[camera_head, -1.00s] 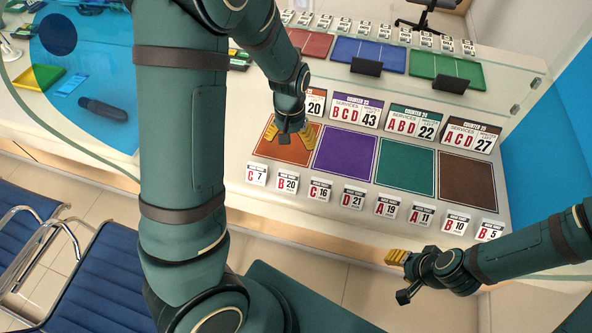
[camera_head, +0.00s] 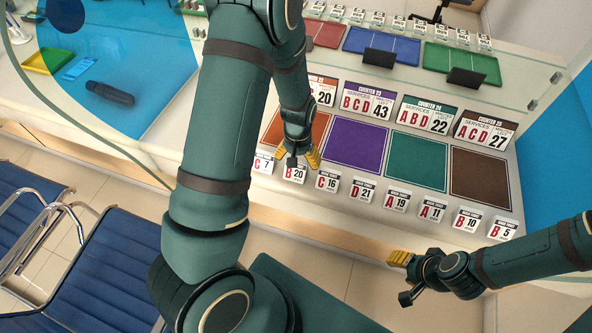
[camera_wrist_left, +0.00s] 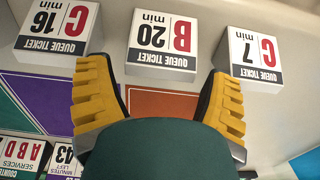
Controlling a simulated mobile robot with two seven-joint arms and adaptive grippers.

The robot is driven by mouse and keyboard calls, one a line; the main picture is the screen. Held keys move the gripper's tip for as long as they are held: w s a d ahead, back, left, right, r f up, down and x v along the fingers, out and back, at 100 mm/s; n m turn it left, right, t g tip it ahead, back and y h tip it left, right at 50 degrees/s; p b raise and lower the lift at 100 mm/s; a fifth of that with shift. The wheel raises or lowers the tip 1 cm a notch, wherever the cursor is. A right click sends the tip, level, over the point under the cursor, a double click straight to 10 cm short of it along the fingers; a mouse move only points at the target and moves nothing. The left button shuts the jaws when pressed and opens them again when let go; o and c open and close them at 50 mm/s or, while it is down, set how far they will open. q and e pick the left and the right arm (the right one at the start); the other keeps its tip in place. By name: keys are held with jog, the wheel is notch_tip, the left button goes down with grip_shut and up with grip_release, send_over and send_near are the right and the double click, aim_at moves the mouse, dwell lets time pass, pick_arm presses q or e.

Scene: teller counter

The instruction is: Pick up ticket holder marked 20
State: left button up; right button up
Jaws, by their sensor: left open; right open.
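The ticket holder marked B 20 (camera_head: 294,173) is a small white block in the front row on the counter, between the C 7 holder (camera_head: 263,163) and the C 16 holder (camera_head: 327,180). It also shows, upside down, at the top centre of the left wrist view (camera_wrist_left: 163,42). My left gripper (camera_head: 302,158) is open just behind it, above the front edge of the orange mat (camera_wrist_left: 160,101). In the left wrist view its yellow fingers (camera_wrist_left: 157,78) stand apart, with the holder ahead of and between them. My right gripper (camera_head: 402,277) is open and empty off the counter's front, lower right.
More holders, D 21 (camera_head: 361,189) to B 5 (camera_head: 502,228), continue the row to the right. Counter signs (camera_head: 367,102) stand behind the purple mat (camera_head: 356,147) and the other mats. Blue chairs (camera_head: 103,262) are at lower left.

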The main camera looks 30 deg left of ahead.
pick_arm(q)
jog(key=shift+f, duration=0.4)
jog(key=shift+r, duration=0.1)
jog(key=c, duration=0.9)
